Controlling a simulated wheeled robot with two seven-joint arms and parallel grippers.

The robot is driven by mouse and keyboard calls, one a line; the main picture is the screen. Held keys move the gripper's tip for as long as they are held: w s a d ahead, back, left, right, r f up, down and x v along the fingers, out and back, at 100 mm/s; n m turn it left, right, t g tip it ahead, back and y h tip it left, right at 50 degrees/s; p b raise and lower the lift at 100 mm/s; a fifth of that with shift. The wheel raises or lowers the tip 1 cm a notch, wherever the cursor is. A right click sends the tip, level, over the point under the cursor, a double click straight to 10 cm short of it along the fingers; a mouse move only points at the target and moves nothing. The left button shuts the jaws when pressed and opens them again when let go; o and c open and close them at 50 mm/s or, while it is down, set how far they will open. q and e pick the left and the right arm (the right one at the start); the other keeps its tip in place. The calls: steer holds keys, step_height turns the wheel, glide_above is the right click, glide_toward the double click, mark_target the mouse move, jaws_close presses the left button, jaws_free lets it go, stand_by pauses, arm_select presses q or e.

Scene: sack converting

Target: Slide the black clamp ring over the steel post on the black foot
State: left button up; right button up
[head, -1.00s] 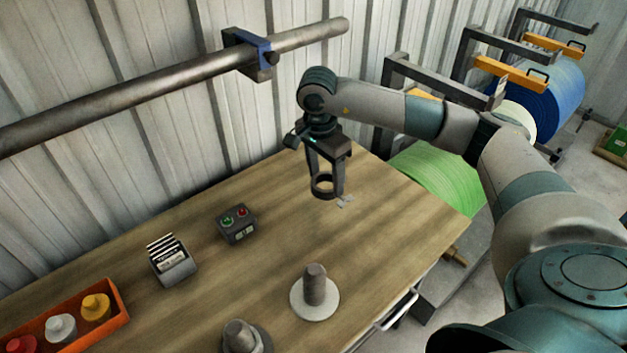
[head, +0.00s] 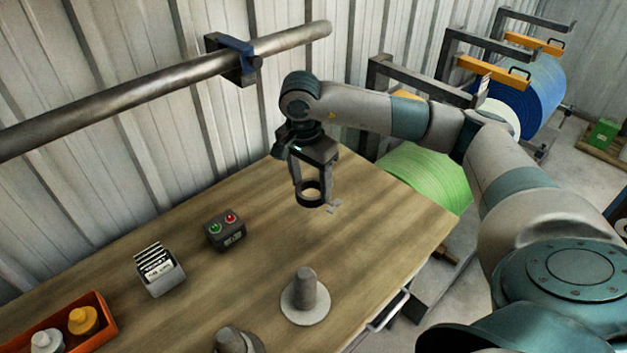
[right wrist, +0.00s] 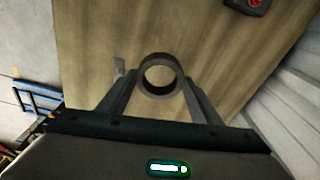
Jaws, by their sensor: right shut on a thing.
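My right gripper (head: 312,187) is shut on the black clamp ring (head: 311,203). It holds the ring above the far right part of the bench, apart from both posts. In the right wrist view the ring (right wrist: 161,57) sits between the two fingertips, its hole open and empty. A steel post (head: 306,288) stands upright on a light grey foot (head: 293,314), nearer than the ring. A second grey post (head: 232,341) is at the bottom edge. Its foot looks darker and is mostly cut off. My left gripper is out of view.
The wooden bench (head: 385,235) is clear between ring and posts, apart from a small grey piece (head: 334,207) by the ring. A button box (head: 225,230), a card holder (head: 160,271) and an orange tray (head: 105,331) stand left. A corrugated wall and steel bar (head: 130,95) run behind.

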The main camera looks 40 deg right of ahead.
steer(key=s+a+r+n, duration=0.1)
steer(key=s+a+n, duration=0.4)
steer(key=a+n, duration=0.2)
steer(key=s+a+r+n+t+y, duration=0.1)
steer(key=s+a+n, duration=0.3)
steer(key=a+n, duration=0.3)
steer(key=shift+s+a+n, duration=0.25)
steer(key=shift+s+n, duration=0.1)
steer(key=shift+n, duration=0.05)
